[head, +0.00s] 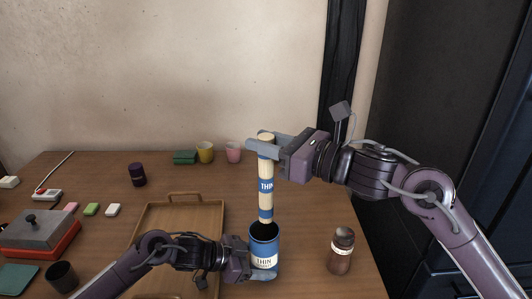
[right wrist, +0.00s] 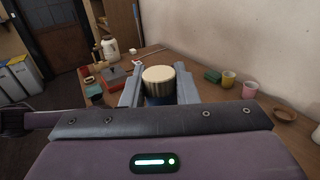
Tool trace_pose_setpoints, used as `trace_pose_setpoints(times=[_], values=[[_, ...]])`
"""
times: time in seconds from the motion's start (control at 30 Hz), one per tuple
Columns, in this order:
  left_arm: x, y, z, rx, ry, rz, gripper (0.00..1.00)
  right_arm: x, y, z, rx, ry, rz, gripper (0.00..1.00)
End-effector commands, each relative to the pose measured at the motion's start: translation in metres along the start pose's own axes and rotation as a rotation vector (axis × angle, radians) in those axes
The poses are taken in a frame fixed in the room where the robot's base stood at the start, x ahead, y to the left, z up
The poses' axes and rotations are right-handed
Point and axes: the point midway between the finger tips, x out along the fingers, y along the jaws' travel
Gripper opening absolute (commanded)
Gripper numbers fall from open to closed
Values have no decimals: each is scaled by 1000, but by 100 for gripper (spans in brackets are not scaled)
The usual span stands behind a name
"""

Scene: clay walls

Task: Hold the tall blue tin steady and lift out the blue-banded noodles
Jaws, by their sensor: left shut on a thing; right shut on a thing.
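The tall blue tin (head: 264,248) stands upright on the table, with a cream label band reading THIN. My left gripper (head: 262,272) is shut on its lower part from the left. The blue-banded noodles (head: 265,190) are a pale upright bundle with blue bands. My right gripper (head: 263,146) is shut on the bundle near its top. The bundle's lower end shows just above the tin's dark mouth, seemingly clear of it. In the right wrist view, the round top of the noodles (right wrist: 158,75) sits between the two fingers.
A wooden tray (head: 211,215) lies left of the tin, behind my left arm. A brown jar (head: 341,250) stands close on the right. Yellow (head: 205,152) and pink (head: 233,152) cups stand at the back. A red-based grey box (head: 40,235) is at far left.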

Motion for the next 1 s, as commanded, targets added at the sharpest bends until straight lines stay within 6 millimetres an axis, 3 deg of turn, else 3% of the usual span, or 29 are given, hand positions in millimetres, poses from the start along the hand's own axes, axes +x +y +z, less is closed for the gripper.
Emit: trace_pose_setpoints(times=[0.17, 0.2, 0.37, 0.73, 1.0], values=[[0, 0, 1, -1, -1, 0, 52, 0, 0, 0, 0, 0, 0, 0], [0, 0, 1, -1, -1, 0, 69, 0, 0, 0, 0, 0, 0, 0], [0, 0, 1, -1, -1, 0, 90, 0, 0, 0, 0, -1, 0, 0], [-6, -1, 1, 0, 0, -1, 90, 0, 0, 0, 0, -1, 0, 0], [-56, -1, 2, 1, -3, -3, 90, 0, 0, 0, 0, -1, 0, 0]])
